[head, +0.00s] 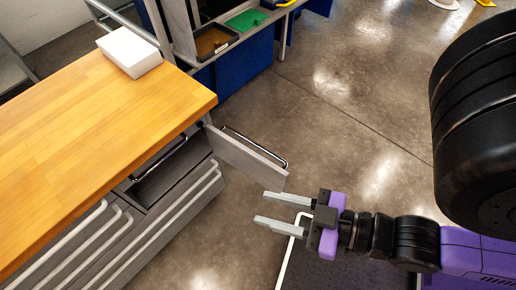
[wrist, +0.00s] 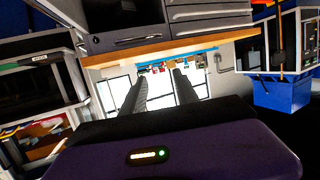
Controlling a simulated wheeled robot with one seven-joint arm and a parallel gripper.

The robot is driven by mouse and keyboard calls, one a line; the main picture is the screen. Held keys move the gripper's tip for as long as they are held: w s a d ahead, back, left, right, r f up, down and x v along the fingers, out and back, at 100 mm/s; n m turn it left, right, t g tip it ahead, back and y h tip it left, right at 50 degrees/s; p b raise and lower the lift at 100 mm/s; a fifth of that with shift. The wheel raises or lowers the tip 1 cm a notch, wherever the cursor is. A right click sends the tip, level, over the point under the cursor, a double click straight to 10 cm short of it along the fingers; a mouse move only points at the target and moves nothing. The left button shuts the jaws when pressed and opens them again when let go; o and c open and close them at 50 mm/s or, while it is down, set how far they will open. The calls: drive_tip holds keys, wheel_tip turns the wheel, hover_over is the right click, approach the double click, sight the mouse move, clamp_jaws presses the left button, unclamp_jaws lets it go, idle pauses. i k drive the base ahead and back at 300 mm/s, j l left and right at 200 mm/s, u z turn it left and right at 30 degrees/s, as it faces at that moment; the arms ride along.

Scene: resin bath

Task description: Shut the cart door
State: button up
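The cart (head: 150,105) with a wooden top fills the left of the head view. Its grey door (head: 247,160) stands swung open, sticking out from the cart front, with a bar handle (head: 255,145) along its upper far side. A dark opening (head: 160,180) shows in the cart front beside it. My gripper (head: 260,206) is open and empty, its two fingers pointing left, a little below and right of the door's free end, apparently apart from it. In the wrist view, my gripper (wrist: 156,85) shows two spread fingers with nothing between them; I cannot pick out the door there.
A white box (head: 130,50) sits on the cart top. A shelf unit with brown and green trays (head: 213,41) and blue bins (head: 245,60) stands behind. Grey drawers with bar handles (head: 150,235) line the cart front. The concrete floor (head: 350,110) right of the door is clear.

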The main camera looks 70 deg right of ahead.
sight(270, 176)
drive_tip(key=k+l+u, duration=0.15)
drive_tip(key=l, duration=0.45)
drive_tip(key=k+l+u, duration=0.15)
drive_tip(key=k+l, duration=0.2)
drive_tip(key=l, duration=0.25)
drive_tip(key=k+l+u, duration=0.2)
drive_tip(key=l, duration=0.35)
drive_tip(key=k+l+u, duration=0.15)
drive_tip(key=k+l, duration=0.25)
drive_tip(key=l, duration=0.15)
drive_tip(key=k+l+u, duration=0.15)
drive_tip(key=k+l, duration=0.2)
drive_tip(key=i+l+z, duration=0.25)
drive_tip(key=l, duration=0.1)
